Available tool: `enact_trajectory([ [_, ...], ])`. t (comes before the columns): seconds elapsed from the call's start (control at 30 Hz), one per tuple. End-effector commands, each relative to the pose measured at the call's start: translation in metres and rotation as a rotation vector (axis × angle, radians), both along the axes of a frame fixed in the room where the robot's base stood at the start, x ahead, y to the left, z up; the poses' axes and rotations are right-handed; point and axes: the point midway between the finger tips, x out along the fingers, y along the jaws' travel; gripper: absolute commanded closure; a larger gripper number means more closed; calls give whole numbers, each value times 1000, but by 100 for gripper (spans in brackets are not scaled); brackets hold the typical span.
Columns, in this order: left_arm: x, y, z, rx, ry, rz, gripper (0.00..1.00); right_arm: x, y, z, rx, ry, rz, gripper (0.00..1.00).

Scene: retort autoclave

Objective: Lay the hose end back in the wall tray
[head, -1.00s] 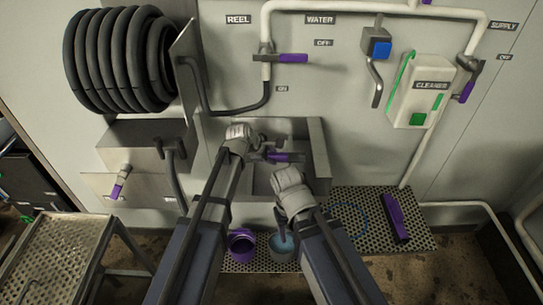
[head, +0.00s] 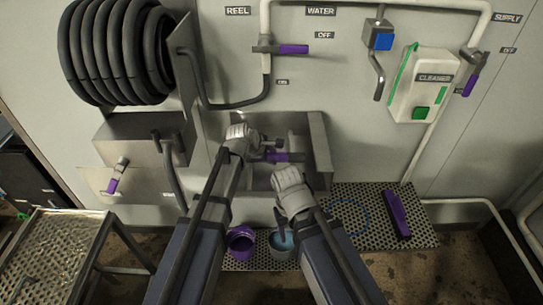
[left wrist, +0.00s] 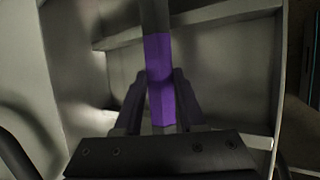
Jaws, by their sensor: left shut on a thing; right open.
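The hose end (head: 285,157) shows a purple grip and sits between the fingers of my left gripper (head: 263,153). In the left wrist view, the fingers (left wrist: 160,108) are closed around the purple grip (left wrist: 160,75), with a grey length above it. The grip is in front of the grey wall tray (head: 321,150), and the tray's pale walls (left wrist: 215,13) lie behind it in the wrist view. I cannot tell whether it touches the tray. My right gripper (head: 289,190) is open and empty below the tray's front; its fingertips are mostly hidden.
A black hose reel (head: 115,50) hangs upper left, with hose running down beside the tray. A purple brush (head: 397,214) lies at right. A perforated metal table (head: 50,255) stands at left.

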Motion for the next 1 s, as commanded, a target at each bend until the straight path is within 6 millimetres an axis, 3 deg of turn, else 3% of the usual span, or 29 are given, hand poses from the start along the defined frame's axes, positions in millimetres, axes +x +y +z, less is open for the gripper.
enact_trajectory([
  [0.57,0,0,-8,0,-1,0,100,0,0,-8,0,0,0,40],
  [0.6,0,0,-7,0,-1,0,56,0,0,-7,0,0,0,40],
  [0.87,0,0,-7,0,0,0,27,0,0,-7,0,0,0,40],
  [1.0,0,0,-7,0,0,0,26,0,0,-7,0,0,0,40],
])
